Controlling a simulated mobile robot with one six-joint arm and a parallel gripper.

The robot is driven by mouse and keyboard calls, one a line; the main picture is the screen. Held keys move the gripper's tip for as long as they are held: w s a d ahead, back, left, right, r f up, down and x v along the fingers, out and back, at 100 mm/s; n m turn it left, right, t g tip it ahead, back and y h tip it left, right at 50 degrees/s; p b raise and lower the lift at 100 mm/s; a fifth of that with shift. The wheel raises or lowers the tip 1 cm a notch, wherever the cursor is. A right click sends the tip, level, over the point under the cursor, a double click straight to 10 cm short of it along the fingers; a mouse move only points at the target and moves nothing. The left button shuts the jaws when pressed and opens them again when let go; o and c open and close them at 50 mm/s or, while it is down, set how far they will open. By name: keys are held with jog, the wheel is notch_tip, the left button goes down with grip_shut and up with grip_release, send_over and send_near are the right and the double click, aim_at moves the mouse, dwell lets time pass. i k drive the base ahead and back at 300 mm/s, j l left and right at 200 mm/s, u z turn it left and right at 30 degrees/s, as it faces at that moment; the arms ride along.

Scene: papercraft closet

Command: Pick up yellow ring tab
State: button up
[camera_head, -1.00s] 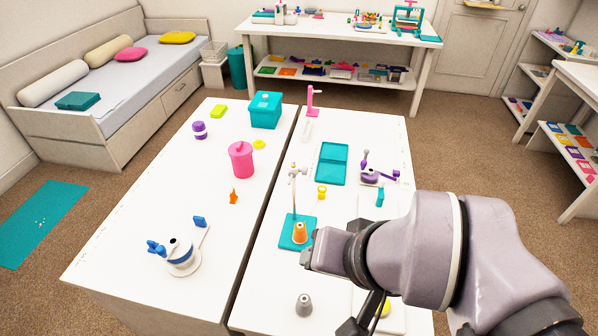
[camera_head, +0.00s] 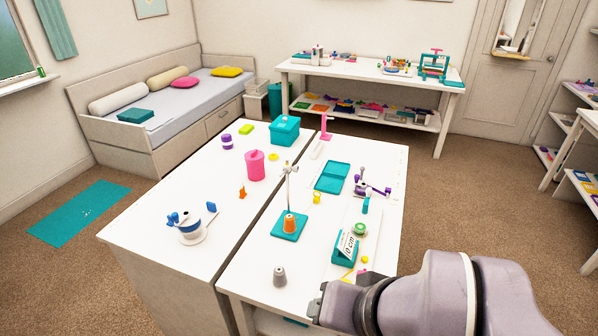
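Several small yellow items lie on the white tables, and I cannot tell for sure which is the yellow ring tab. A small upright yellow piece with a ring-like shape (camera_head: 316,197) stands on the right table, left of the purple device. A flat yellow ring (camera_head: 273,157) lies on the left table beside the pink canister. Small yellow bits (camera_head: 364,260) lie near the front of the right table, by the teal tape holder. My arm reaches in from the lower right. My gripper (camera_head: 318,304) is at its left end, near the table's front edge; its fingers are not clear.
A teal stand with an orange cone (camera_head: 290,223), a grey cone (camera_head: 280,276), a teal tray (camera_head: 332,177) and a teal tape holder (camera_head: 345,248) stand on the right table. A narrow gap splits the two tables. A bed and a workbench (camera_head: 455,88) stand behind.

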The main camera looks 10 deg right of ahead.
aim_at(316, 198)
jog(key=k+l, duration=0.1)
jog(key=i+l, duration=0.1)
jog(key=l, duration=0.7)
jog(key=i+l+u, duration=0.1)
jog(key=l, duration=0.7)
jog(key=i+l+u, duration=0.1)
jog(key=l, duration=0.7)
jog(key=i, duration=0.8)
jog(key=i+l+u, duration=0.1)
jog(key=i, duration=0.65)
